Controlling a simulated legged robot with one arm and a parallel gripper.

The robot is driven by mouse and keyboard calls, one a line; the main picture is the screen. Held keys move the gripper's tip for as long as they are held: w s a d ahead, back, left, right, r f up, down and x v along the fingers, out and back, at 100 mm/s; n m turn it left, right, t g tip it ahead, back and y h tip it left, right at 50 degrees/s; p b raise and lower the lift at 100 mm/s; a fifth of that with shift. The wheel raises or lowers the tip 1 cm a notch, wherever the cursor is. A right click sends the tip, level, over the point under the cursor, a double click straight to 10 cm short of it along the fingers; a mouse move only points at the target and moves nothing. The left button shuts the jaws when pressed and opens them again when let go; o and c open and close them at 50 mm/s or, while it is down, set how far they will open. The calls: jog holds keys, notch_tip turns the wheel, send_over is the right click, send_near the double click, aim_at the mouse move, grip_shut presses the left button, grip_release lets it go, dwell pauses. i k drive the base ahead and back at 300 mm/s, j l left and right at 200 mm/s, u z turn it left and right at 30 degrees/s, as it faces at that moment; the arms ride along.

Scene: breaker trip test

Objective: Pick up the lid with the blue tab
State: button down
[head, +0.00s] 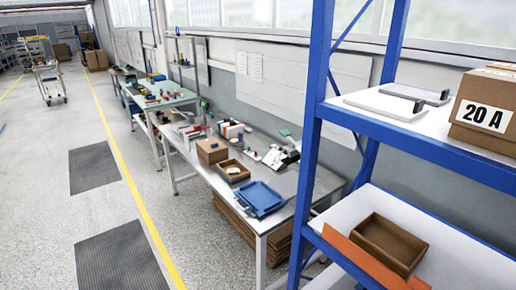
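Two flat, lid-like plates lie on the upper shelf of the blue rack. The nearer one is a white plate (384,105) with a dark piece at its right end. The other is a grey plate (416,93) just behind it, with a dark end at its right. I cannot make out a blue tab on either plate. My gripper is not in view.
The blue rack (313,130) stands close on the right. A box marked 20 A (487,108) sits right of the plates. An open brown tray (391,245) is on the lower shelf. A workbench holds a blue tray (261,199).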

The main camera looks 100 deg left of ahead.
aim_at(213, 150)
jog(key=u, duration=3.55)
